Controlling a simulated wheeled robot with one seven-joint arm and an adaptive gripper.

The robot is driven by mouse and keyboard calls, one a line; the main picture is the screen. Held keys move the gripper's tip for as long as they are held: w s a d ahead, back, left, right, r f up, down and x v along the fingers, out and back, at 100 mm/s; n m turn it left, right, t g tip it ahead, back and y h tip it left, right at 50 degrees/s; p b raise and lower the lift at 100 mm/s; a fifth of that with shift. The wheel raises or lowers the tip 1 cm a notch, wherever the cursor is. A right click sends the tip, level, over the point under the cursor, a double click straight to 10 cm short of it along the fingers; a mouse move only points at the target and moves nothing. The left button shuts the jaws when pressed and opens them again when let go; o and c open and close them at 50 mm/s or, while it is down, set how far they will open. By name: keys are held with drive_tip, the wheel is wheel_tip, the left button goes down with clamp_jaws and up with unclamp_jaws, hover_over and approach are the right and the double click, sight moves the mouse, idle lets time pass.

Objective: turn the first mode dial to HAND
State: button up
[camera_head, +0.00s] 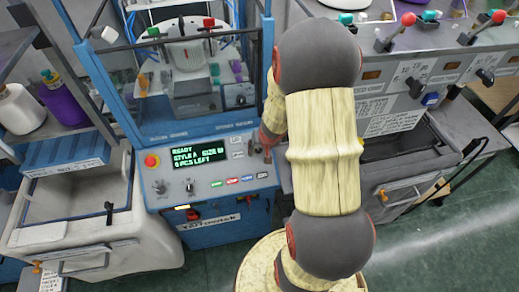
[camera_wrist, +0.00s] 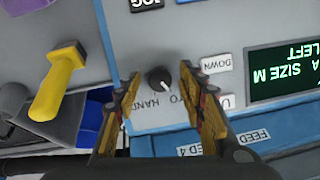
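The black mode dial (camera_wrist: 159,78) sits between my fingertips in the wrist view. Its white pointer mark slants toward the lower right, to the partly hidden label that ends in "TO". The "HAND" lettering (camera_wrist: 148,104) lies to the lower left, upside down and partly covered. My gripper (camera_wrist: 160,75) is open, with one yellow finger on each side of the dial and gaps visible between them. Whether the tips touch the panel I cannot tell. In the head view my arm reaches the panel right of the display, and the dial is not clear there.
The green-lettered display (camera_head: 198,155) reads READY, with a red button (camera_head: 152,160) left of it. "DOWN" (camera_wrist: 216,64) and "JOG" (camera_wrist: 148,4) labels lie near the dial. A yellow handle (camera_wrist: 60,80) sticks out left of my gripper. Another machine stands at the right.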

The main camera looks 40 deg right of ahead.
drive_tip(key=shift+c, duration=1.2)
clamp_jaws()
